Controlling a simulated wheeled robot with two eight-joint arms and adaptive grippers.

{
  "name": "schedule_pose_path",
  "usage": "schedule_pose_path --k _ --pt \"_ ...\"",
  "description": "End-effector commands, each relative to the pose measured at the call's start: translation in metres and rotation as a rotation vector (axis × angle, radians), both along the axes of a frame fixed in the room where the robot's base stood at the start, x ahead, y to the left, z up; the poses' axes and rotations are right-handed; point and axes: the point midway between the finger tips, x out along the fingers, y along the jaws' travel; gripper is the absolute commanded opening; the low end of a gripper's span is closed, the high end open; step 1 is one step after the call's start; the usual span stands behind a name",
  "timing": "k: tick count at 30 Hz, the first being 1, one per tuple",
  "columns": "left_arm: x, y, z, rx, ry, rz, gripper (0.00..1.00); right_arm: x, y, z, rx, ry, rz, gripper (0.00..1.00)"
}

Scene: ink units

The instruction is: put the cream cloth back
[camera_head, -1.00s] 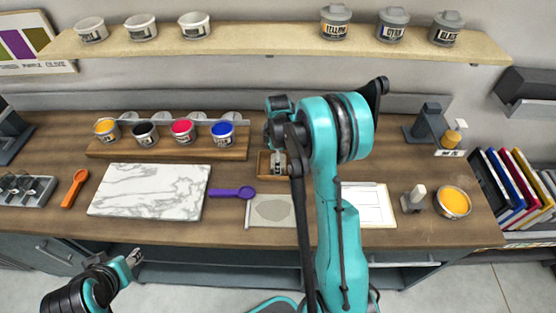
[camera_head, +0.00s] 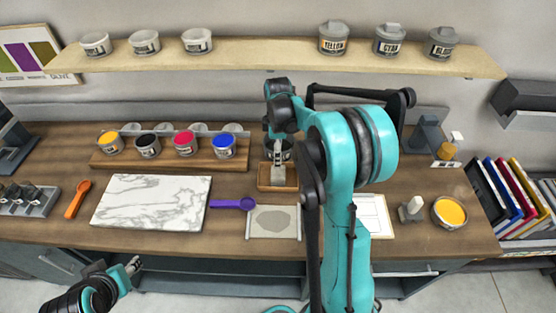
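A shallow wooden tray (camera_head: 263,184) stands near the middle of the worktop. A small pale block-like shape (camera_head: 278,176), perhaps the folded cream cloth, shows in it; it is too small to be sure. My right gripper (camera_head: 278,158) points down right over the tray, at or just above this pale shape. I cannot tell whether its fingers hold it. A flat cream mat (camera_head: 290,233) with a grey patch lies in front of the tray. My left gripper (camera_head: 133,265) is low at the left, in front of the counter and away from everything; its fingers are unclear.
A marble slab (camera_head: 150,203) and a purple scoop (camera_head: 233,204) lie left of the mat. Open ink pots stand on a wooden rack (camera_head: 170,160) behind. A white sheet (camera_head: 374,216) and a yellow ink dish (camera_head: 450,213) are right. A shelf (camera_head: 270,57) with pots hangs above.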

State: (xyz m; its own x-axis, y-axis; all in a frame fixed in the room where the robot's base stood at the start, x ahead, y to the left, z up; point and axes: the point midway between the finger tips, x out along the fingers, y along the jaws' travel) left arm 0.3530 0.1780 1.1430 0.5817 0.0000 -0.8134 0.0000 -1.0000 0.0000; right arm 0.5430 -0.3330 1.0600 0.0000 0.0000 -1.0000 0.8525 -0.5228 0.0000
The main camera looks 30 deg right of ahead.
Motion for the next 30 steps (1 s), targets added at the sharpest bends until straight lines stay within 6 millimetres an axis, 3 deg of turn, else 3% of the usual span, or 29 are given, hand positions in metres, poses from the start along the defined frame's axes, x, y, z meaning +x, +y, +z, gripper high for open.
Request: schedule_pose_path --k 5,10,15,19,24,30 --pt "0.0 0.0 0.003 0.0 0.0 0.0 0.43 -0.002 0.002 0.018 -0.001 -0.006 -0.008 0.84" --pt "0.0 0.0 0.003 0.0 0.0 0.0 0.43 -0.02 0.026 0.045 -0.014 -0.072 -0.115 0.84" --pt "0.0 0.0 0.003 0.0 0.0 0.0 0.43 -0.06 0.067 0.081 -0.006 -0.206 -0.328 0.84" --pt "0.0 0.0 0.003 0.0 0.0 0.0 0.43 -0.094 0.095 0.096 0.034 -0.312 -0.497 0.84" --pt "0.0 0.0 0.003 0.0 0.0 0.0 0.43 -0.14 0.125 0.101 0.128 -0.438 -0.711 0.84" --pt "0.0 0.0 0.003 0.0 0.0 0.0 0.43 -0.177 0.147 0.091 0.252 -0.534 -0.902 0.84"
